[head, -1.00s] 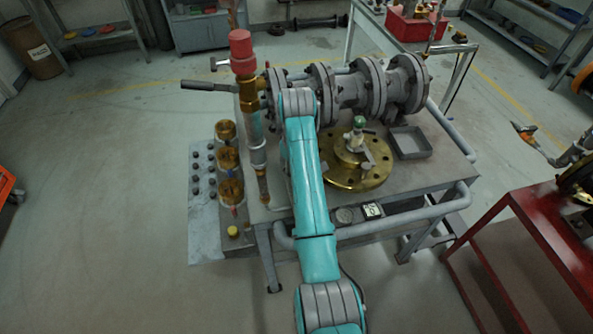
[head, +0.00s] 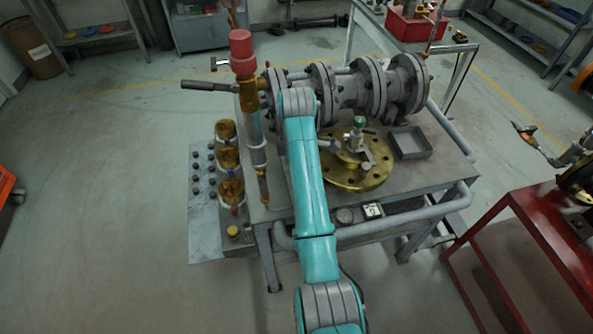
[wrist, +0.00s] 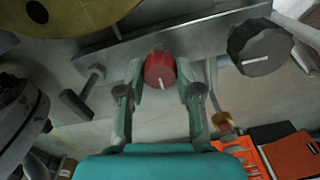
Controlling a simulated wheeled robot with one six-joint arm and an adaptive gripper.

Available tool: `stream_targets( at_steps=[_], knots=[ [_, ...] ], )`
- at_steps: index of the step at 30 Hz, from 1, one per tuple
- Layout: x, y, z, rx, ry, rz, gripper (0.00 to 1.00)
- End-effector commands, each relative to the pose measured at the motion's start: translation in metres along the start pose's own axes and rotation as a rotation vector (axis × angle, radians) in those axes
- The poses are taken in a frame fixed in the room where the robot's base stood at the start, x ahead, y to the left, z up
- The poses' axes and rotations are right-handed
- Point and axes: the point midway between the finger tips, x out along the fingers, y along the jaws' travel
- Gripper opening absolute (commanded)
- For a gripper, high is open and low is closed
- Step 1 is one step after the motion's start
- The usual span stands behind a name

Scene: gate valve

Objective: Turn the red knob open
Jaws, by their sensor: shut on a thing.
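The red knob (wrist: 160,71) shows in the wrist view on the front of a grey metal plate, with a white mark on its face. My gripper (wrist: 161,76) has one finger on each side of the knob and is shut on it. The white mark is roughly upright in the picture, near the lower part of the knob's face. In the head view I cannot make out the knob, and my arm hides part of the bench there.
A dark knob (wrist: 260,47) stands right of the red one on the same plate. In the head view, the bench (head: 440,178) holds a brass flange (head: 345,178), grey flanged pipework (head: 350,92), a small tray (head: 410,143) and a red-topped upright (head: 242,52). A red cart stands at right.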

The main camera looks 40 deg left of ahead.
Motion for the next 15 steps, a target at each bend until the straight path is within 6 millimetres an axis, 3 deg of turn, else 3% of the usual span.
stream_targets(
  at_steps=[15],
  knots=[
    [0.0009, -0.0004, 0.0008, -0.113, -0.001, -0.001, 0.00]
  ],
)
